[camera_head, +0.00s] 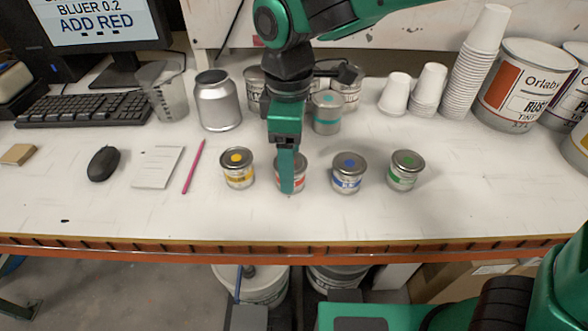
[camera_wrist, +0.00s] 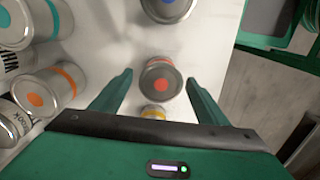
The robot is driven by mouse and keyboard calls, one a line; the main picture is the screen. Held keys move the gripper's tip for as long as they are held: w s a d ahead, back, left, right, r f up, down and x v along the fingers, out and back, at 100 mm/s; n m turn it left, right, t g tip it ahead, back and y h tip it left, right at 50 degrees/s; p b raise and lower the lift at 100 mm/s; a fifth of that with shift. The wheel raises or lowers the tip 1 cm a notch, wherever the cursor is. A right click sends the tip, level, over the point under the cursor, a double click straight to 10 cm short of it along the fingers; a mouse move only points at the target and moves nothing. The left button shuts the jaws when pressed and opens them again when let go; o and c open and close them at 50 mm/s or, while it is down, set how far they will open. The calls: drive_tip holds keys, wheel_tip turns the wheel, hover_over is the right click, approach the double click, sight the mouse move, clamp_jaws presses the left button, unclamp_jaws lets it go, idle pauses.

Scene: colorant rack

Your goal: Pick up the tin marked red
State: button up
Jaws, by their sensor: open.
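The tin marked red (camera_head: 300,173) stands upright in the front row of small tins, partly hidden behind my gripper (camera_head: 288,183) in the head view. In the wrist view its lid with a red dot (camera_wrist: 161,84) lies between the two green fingers of my gripper (camera_wrist: 159,79). The fingers are open, with a gap showing on each side of the tin. The yellow tin (camera_head: 238,170) stands to its left, and the blue tin (camera_head: 347,174) and green tin (camera_head: 404,171) stand to its right.
Behind the row stand a silver can (camera_head: 218,102), a teal-dotted tin (camera_head: 327,115) and other cans. White paper cups (camera_head: 478,70) and a large paint can (camera_head: 522,88) are at the right. A pink pencil (camera_head: 194,167), a paper (camera_head: 158,167) and a mouse (camera_head: 104,163) lie left. The front strip of bench is clear.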

drive_tip(key=shift+f, duration=0.45)
drive_tip(key=c, duration=1.1)
drive_tip(key=shift+r, duration=0.5)
drive_tip(key=r, duration=0.3)
drive_tip(key=shift+s+a+r, duration=0.15)
drive_tip(key=shift+a+r, duration=0.2)
drive_tip(key=s+a+r, duration=0.6)
drive_tip(key=a, duration=0.2)
drive_tip(key=shift+s+a+r, duration=0.2)
drive_tip(key=shift+s+a, duration=0.1)
drive_tip(key=shift+s, duration=0.1)
